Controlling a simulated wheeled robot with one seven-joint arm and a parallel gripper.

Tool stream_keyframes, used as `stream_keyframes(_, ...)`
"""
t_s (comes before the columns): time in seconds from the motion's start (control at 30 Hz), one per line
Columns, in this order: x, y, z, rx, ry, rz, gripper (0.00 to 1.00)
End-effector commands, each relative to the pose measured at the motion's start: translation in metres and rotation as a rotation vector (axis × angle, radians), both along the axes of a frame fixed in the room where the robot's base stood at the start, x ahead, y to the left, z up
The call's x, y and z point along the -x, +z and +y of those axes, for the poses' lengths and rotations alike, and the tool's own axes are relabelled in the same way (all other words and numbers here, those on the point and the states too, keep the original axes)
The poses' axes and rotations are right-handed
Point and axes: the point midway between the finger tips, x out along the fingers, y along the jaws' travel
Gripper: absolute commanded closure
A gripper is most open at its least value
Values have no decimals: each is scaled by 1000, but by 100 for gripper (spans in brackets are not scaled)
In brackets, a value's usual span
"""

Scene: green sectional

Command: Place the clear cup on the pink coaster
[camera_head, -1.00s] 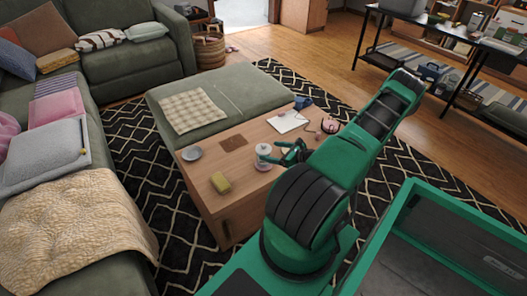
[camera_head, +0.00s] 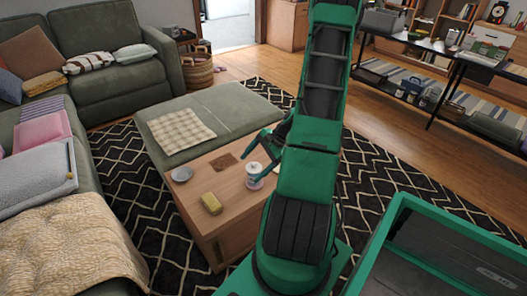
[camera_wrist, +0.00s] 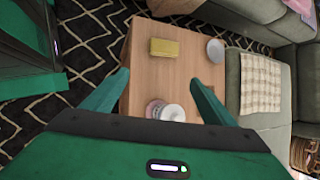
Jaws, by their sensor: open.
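A pale, clear-looking cup or jar (camera_head: 254,170) with a whitish top stands on the wooden table near its right side. In the wrist view the cup (camera_wrist: 172,113) lies toward the palm, its lower edge close to my gripper's body. Pinkish colour shows at its base; I cannot tell whether this is the pink coaster or part of the cup. My gripper (camera_wrist: 157,85) is open, with nothing held between its two green fingers. In the head view my gripper (camera_head: 260,155) is beside the cup, partly hidden by my arm.
On the wooden table (camera_head: 228,196) are a yellow block (camera_head: 211,203), a grey round dish (camera_head: 181,174) and a flat brown square (camera_head: 223,162). The green ottoman (camera_head: 225,112) with a checked cloth (camera_head: 181,130) adjoins it. A sofa stands at left.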

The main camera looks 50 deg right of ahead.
Motion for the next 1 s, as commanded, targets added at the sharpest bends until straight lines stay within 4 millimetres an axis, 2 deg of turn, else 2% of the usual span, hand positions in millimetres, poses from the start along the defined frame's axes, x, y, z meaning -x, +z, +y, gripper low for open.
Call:
stream_keyframes(0.03, 1, 15, 6, 47, 69, 15, 21)
stream_keyframes(0.2, 13, 58, 26, 185, 290, 71, 21)
stream_keyframes(0.57, 53, 155, 69, 424, 683, 157, 21)
stream_keyframes(0.8, 91, 215, 102, 541, 894, 179, 21)
stream_keyframes(1.0, 130, 253, 130, 608, 1048, 169, 21)
